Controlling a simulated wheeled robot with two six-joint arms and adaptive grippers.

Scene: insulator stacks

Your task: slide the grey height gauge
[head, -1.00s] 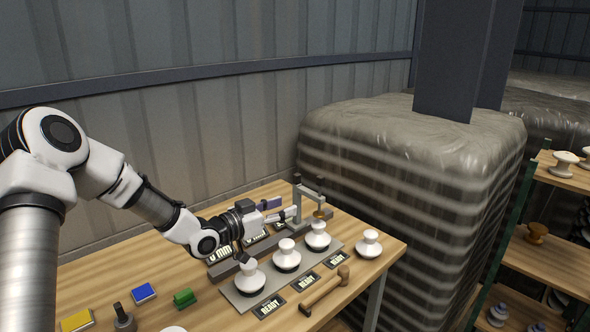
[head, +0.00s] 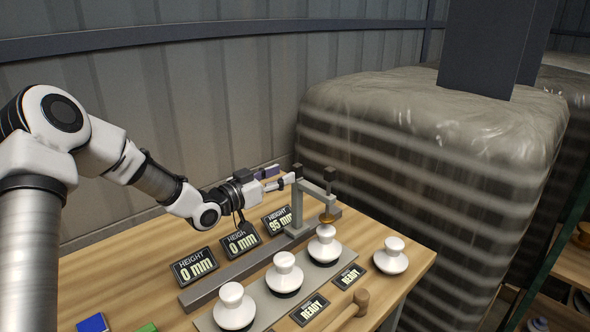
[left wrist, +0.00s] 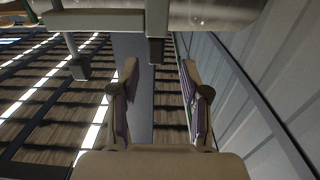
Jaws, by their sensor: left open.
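The grey height gauge (head: 298,208) is a small gantry on a long grey rail (head: 235,268) on the wooden table. Its arm reaches over the farthest of three white insulators (head: 325,247) on a grey plate, and its brass-coloured tip (head: 327,218) is at that insulator's top; I cannot tell if they touch. My left gripper (head: 284,178) is open beside the gauge's upright, at its left. In the left wrist view, the open fingers (left wrist: 160,95) have nothing between them, and the gauge's grey crossbar (left wrist: 95,21) spans the upper left. My right gripper is not in view.
Three height displays stand behind the rail; two read 0 mm and the far one (head: 277,220) reads 95 mm. READY signs (head: 310,309) and a wooden mallet (head: 350,307) lie in front. Another insulator (head: 391,256) stands right. A wrapped pallet (head: 420,130) stands beyond the table.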

